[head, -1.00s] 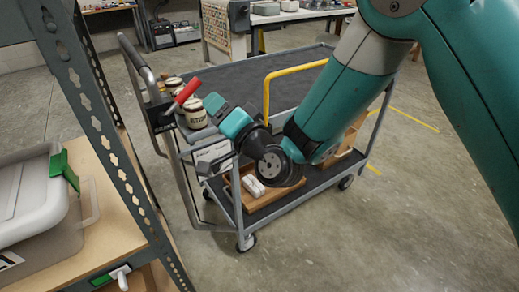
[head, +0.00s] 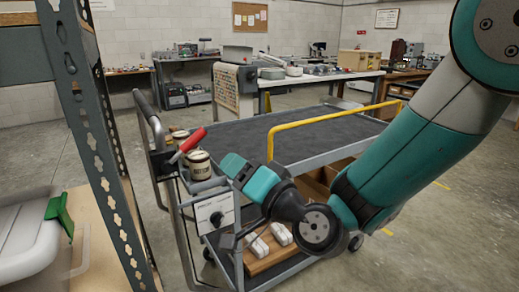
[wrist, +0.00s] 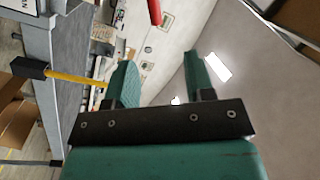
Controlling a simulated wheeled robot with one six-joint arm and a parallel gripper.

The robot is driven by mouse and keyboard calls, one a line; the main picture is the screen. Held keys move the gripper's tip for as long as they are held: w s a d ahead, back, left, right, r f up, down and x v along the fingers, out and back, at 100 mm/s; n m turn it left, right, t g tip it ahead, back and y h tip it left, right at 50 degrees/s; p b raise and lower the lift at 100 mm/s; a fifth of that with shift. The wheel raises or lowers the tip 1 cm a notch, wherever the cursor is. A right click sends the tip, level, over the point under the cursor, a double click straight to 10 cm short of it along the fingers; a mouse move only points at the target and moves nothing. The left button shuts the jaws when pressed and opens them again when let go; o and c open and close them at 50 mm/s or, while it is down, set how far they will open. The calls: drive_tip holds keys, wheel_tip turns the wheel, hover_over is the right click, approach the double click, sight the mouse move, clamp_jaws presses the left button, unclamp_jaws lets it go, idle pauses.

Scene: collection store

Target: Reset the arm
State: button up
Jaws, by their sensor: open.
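My gripper shows up close in the wrist view (wrist: 160,66), its two teal fingers apart and nothing between them. In the head view my arm reaches down from the upper right, in front of the cart, and bends at the wrist. The teal gripper end (head: 236,166) points up and left, close in the picture to a red handle (head: 187,145). I cannot tell whether they touch. The red handle also shows beyond the fingers in the wrist view (wrist: 155,12).
A grey cart (head: 320,135) with a yellow rail (head: 330,119) stands behind my arm. Its lower shelf carries a wooden tray with white items (head: 257,246). Labelled jars (head: 200,165) stand at its left end. A metal rack upright (head: 92,130) is at left. Open floor lies right.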

drive_tip(key=s+d+r+n+g+h+p, duration=0.2)
drive_tip(key=s+d+r+n+g+p, duration=0.3)
drive_tip(key=s+d+r+n+g, duration=0.15)
drive_tip(key=s+d+r+n+g+h+p, duration=0.1)
drive_tip(key=s+d+r+g+h+p, duration=0.2)
drive_tip(key=s+d, duration=1.1)
drive_tip(key=d+g+h+p, duration=0.1)
drive_tip(key=g+h+p, duration=0.1)
drive_tip(key=g+h, duration=0.1)
drive_tip(key=shift+s+r+h, duration=0.2)
drive_tip(key=shift+s+h, duration=0.15)
drive_tip(key=shift+h, duration=0.45)
